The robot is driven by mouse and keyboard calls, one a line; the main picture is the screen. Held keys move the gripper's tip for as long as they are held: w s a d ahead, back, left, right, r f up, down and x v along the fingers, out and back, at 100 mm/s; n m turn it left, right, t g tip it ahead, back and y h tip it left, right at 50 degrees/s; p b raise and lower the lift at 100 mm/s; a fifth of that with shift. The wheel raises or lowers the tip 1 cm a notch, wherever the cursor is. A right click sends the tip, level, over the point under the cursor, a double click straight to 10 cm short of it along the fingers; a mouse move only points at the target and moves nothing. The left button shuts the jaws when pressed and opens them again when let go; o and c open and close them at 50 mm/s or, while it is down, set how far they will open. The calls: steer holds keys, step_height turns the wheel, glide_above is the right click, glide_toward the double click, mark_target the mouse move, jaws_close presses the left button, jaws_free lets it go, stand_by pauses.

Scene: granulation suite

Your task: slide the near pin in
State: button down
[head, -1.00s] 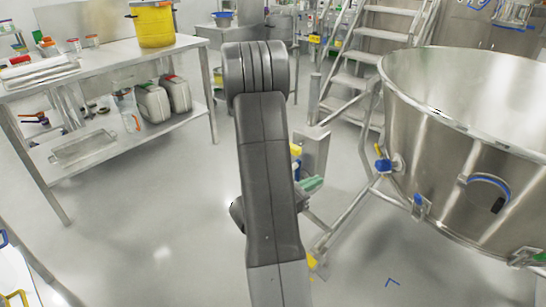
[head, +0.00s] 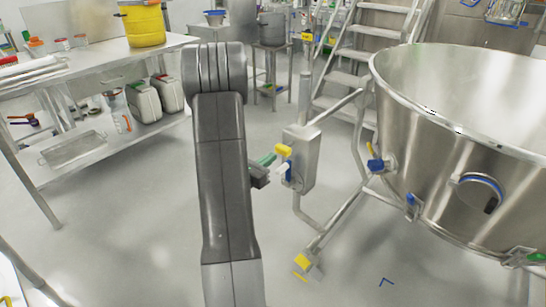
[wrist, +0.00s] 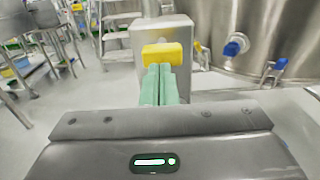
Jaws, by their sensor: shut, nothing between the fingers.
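A yellow pin head (head: 283,150) sits on the left side of a grey metal box (head: 304,155) on the bowl's support frame. A white piece (head: 282,168) and a blue piece are just below it. My gripper (head: 266,160) is shut and empty, its green fingertips just left of the yellow head. In the wrist view, the gripper's green fingers (wrist: 160,84) are together and point at the yellow head (wrist: 162,54), overlapping its lower edge. I cannot tell whether they touch it. The pin's shaft is hidden.
A large steel bowl (head: 440,150) fills the right, with a blue-and-yellow fitting (head: 376,163) on its near side. A yellow piece (head: 302,262) lies at the frame's foot. Steps (head: 365,50) stand behind. A table (head: 90,65) stands left; floor between is clear.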

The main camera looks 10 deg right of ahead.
mark_target(279, 151)
steer(key=shift+x, duration=1.15)
steer(key=shift+b+x, duration=0.5)
steer(key=shift+x, duration=1)
steer(key=shift+r, duration=0.15)
steer(key=shift+a, duration=0.15)
